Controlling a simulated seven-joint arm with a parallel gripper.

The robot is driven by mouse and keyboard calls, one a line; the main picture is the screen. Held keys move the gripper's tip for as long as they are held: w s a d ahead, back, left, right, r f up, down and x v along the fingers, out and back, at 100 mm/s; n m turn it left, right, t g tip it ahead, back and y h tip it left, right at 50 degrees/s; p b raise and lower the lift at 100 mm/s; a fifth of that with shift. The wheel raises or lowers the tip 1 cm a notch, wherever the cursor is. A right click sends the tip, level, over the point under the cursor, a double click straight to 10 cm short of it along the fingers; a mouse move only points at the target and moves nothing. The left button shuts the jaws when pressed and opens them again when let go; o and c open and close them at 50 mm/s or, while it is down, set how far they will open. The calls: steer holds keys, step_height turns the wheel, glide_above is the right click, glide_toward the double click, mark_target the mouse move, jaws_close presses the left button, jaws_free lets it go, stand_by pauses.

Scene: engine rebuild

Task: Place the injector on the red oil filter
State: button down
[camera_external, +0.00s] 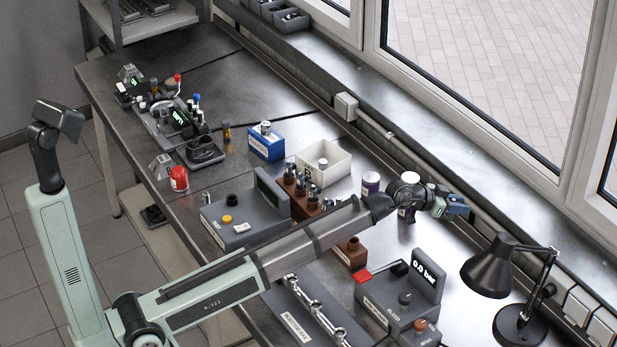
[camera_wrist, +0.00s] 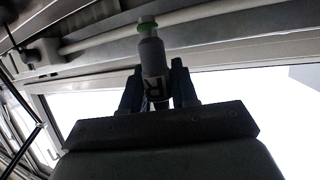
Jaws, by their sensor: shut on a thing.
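My gripper (camera_external: 457,207) is raised at the right side of the bench, near the window sill. In the wrist view my gripper (camera_wrist: 156,82) is shut on a grey cylindrical injector (camera_wrist: 152,58) with a green ring and a letter R on its side. The injector sticks out past the fingertips; its lower part is hidden between the fingers. I cannot make it out clearly in the external view. The red oil filter (camera_external: 179,179) stands upright at the left edge of the bench, far from my gripper.
Between them stand a grey control box (camera_external: 236,222), a brown rack (camera_external: 304,203) with several injectors, a white bin (camera_external: 338,164) and a blue box (camera_external: 266,146). A black lamp (camera_external: 489,270) and a gauge unit (camera_external: 400,300) are at the right. The far bench is partly clear.

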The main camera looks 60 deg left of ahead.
step_height(320, 180, up, 11)
steer(key=s+a+f+y, duration=0.1)
steer(key=s+a, duration=0.4)
steer(key=a, duration=0.9)
steer(key=s+a+f+n, duration=0.1)
steer(key=s+a, duration=0.4)
steer(key=a, duration=1)
steer(key=s+a+f+y, duration=0.1)
steer(key=s+a, duration=0.4)
steer(key=a, duration=0.9)
glide_above(184, 169)
steer(key=f, duration=0.1)
steer(key=shift+h, duration=0.4)
steer(key=shift+a+f, duration=0.15)
steer(key=shift+f, duration=5.55)
steer(key=shift+f, duration=0.1)
